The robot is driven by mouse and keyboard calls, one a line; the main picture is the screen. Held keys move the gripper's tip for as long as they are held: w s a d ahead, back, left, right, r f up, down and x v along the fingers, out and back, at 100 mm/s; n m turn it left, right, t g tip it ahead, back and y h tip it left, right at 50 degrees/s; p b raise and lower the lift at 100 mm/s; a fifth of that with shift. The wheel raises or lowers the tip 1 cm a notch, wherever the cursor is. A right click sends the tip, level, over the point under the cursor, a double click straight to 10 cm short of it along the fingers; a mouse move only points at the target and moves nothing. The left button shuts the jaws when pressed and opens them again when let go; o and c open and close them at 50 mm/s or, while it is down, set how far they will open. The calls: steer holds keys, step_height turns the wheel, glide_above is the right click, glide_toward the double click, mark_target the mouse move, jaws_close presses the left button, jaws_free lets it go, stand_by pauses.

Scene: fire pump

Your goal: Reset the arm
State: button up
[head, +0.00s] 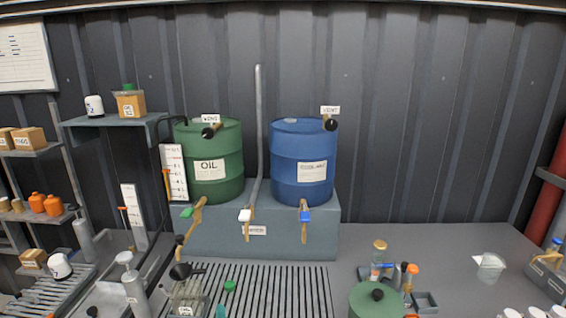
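Neither my arm nor my gripper shows in the head view, so its pose and finger state are hidden from me. The task names no other object. In front of me a green drum labelled OIL (214,187) and a blue drum (298,178) stand upright on a grey stand (255,247). Taps with green (187,213), white (245,216) and blue (305,216) parts stick out at the stand's front.
A slatted grate (290,285) lies below the stand. A green lidded vessel (377,300), small bottles (410,275) and a clear beaker (490,267) stand at right. Shelves with boxes (28,138) are at left. The grey worktop (450,245) has bare room behind the beaker.

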steer(key=s+d+f+m+h, duration=0.1)
steer(key=s+d+f+m, duration=0.25)
steer(key=s+f, duration=0.4)
steer(key=s+d+f+m, duration=0.3)
steer(key=s+d+f, duration=0.2)
steer(key=s, duration=0.6)
steer(key=s+d+m+h, duration=0.1)
steer(key=s+d, duration=0.4)
steer(key=s, duration=0.6)
steer(key=s+d+r+m+h, duration=0.1)
steer(key=s+d+m, duration=0.3)
steer(key=s, duration=0.7)
steer(key=shift+d+r+m+g+h, duration=0.25)
steer(key=shift+d+m+g+h, duration=0.1)
steer(key=shift+d+h, duration=0.1)
steer(key=shift+a, duration=0.2)
